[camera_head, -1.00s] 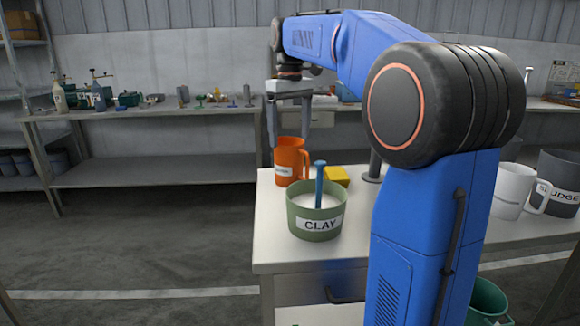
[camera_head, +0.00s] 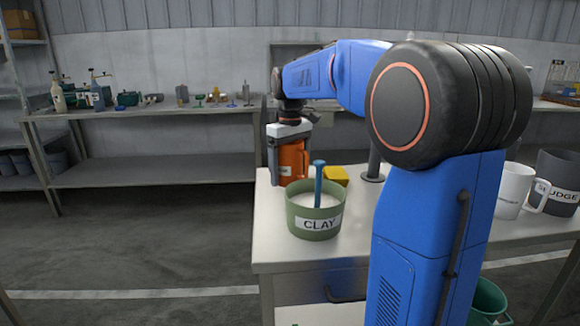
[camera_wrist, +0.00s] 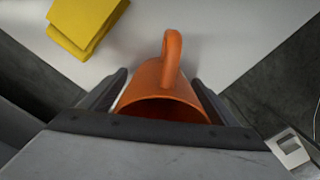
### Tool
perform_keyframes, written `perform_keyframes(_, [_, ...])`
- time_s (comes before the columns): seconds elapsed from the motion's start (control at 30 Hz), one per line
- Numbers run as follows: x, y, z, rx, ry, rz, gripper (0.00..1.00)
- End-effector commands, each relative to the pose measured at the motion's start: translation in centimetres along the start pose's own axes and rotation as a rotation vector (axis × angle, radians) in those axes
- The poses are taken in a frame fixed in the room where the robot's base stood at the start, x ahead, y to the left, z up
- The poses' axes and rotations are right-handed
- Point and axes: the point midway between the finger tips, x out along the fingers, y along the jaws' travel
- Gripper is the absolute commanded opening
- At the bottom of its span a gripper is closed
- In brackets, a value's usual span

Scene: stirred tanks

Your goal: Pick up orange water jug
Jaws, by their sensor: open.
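The orange water jug (camera_head: 290,160) stands upright on the bench, behind the green clay pot. My gripper (camera_head: 290,176) points down over it with its fingers open on either side of the jug's body. In the wrist view the jug (camera_wrist: 165,85) shows from above, its handle pointing away from my gripper (camera_wrist: 162,100). The two fingers flank the jug, and I cannot tell whether they touch it. Part of the jug and its label are hidden behind a finger in the head view.
The green clay pot (camera_head: 314,222) with a blue stirrer (camera_head: 319,183) stands close in front of the jug. Yellow sponges (camera_head: 335,176) lie to its right, also seen in the wrist view (camera_wrist: 85,22). A white mug (camera_head: 512,190) and grey sludge jug (camera_head: 557,180) stand far right.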

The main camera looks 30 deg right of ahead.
Motion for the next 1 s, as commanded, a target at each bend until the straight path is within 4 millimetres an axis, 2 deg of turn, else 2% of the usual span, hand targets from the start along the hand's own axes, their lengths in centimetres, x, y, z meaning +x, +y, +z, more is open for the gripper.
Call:
perform_keyframes(0.27, [0.4,0.0,0.0,0.0,0.001,0.0,0.82])
perform_keyframes(0.3, [0.4,0.0,0.0,0.0,0.001,0.0,0.8])
perform_keyframes(0.47, [0.4,0.0,0.0,0.0,0.001,0.0,0.42])
perform_keyframes(0.77, [0.2,0.0,0.0,0.0,0.001,0.0,0.42])
perform_keyframes(0.87, [-0.5,0.0,-0.1,0.0,0.002,0.001,0.42])
perform_keyframes(1.0, [-2.7,0.0,-0.1,0.0,0.004,0.002,0.42])
